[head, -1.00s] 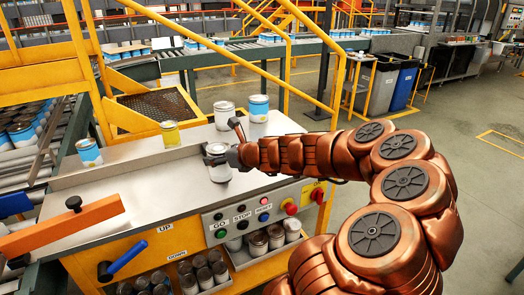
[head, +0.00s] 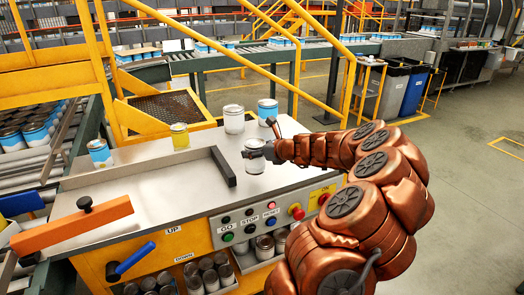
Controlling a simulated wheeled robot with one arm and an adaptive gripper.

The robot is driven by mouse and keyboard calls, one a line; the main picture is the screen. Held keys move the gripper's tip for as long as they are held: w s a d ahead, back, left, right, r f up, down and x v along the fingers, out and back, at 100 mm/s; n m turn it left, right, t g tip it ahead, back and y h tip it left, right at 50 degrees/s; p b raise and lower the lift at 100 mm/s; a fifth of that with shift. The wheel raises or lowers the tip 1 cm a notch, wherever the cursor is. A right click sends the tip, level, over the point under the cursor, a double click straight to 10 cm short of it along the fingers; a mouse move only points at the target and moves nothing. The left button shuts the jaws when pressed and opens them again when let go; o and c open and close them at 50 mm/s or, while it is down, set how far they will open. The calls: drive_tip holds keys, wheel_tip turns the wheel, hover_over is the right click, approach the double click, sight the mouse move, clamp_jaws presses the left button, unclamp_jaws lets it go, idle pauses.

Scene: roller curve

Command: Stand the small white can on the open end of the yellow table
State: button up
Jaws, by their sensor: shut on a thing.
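My gripper (head: 257,151) is shut on a small white can (head: 255,165) with a silvery top. The can is upright over the right end of the yellow table, to the right of the dark end of a low rail. I cannot tell whether its base touches the grey tabletop (head: 150,195). My fingers hide part of the can's upper side. The table's yellow front (head: 197,240) carries a control panel.
An orange bar (head: 72,226) crosses the left front. The tabletop's middle is bare.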

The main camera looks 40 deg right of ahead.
drive_tip(key=shift+w+d+f+p, duration=0.3)
drive_tip(key=shift+d+f, duration=0.4)
drive_tip(key=shift+d, duration=0.15)
drive_tip(key=shift+w+d+f+p, duration=0.35)
drive_tip(key=shift+d+f, duration=0.3)
drive_tip(key=shift+d, duration=0.15)
drive_tip(key=shift+w+d+f+p, duration=0.3)
drive_tip(key=shift+d+f, duration=0.4)
drive_tip(key=shift+d, duration=0.15)
drive_tip(key=shift+f, duration=0.1)
drive_tip(key=o, duration=1.2)
drive_tip(key=shift+b+v, duration=0.95)
drive_tip(key=shift+v, duration=5.15)
